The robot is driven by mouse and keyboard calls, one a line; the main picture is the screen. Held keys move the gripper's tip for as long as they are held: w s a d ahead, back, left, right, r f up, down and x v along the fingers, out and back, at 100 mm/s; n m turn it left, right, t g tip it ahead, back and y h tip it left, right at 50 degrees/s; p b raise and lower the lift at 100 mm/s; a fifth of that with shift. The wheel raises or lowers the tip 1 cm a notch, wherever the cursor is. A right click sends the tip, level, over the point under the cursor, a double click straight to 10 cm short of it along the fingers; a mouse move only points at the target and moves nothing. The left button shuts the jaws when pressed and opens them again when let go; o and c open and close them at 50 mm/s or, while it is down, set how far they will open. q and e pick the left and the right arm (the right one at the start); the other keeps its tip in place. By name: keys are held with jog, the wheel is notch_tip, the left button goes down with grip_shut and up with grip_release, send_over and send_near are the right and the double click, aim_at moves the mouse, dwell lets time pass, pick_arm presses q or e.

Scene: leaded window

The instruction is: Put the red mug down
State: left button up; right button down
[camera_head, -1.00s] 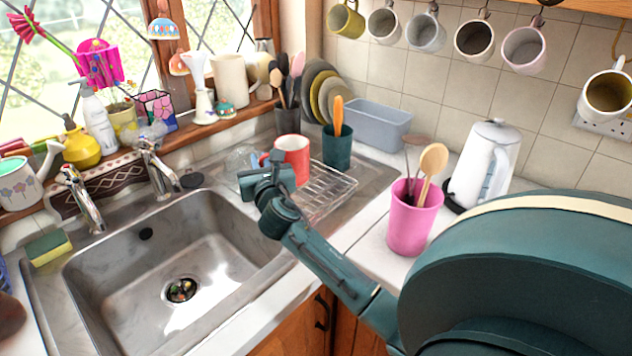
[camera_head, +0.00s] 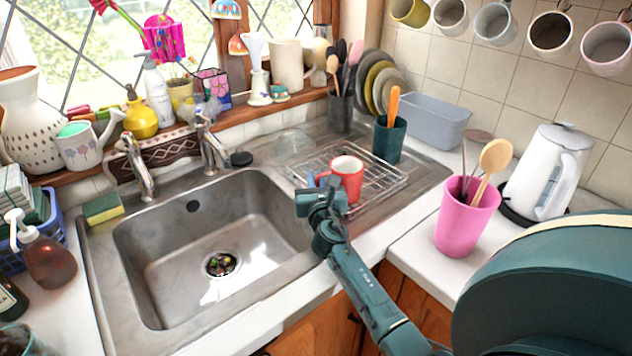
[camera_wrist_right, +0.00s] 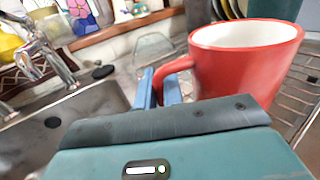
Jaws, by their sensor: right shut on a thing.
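The red mug (camera_head: 346,180) is upright with a white inside, at the wire drying rack (camera_head: 392,186) right of the sink. I cannot tell whether its base touches the rack. My right gripper (camera_head: 320,183) is at the mug's left side, shut on its handle. In the right wrist view the blue fingers (camera_wrist_right: 163,88) are at the handle, and the mug (camera_wrist_right: 240,65) stands to their right. The mug's base is hidden there behind the gripper body. My left gripper is not in view.
A dark green utensil cup (camera_head: 389,140) and stacked plates (camera_head: 372,85) stand behind the rack. A clear upturned glass (camera_head: 292,147) is behind left of the mug. The pink utensil pot (camera_head: 466,220) and white kettle (camera_head: 545,172) are to the right. The sink (camera_head: 215,245) lies left.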

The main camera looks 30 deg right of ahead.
jog(key=shift+f, duration=0.1)
jog(key=c, duration=1.5)
grip_release()
jog(key=shift+s, duration=0.1)
jog(key=v, duration=1.2)
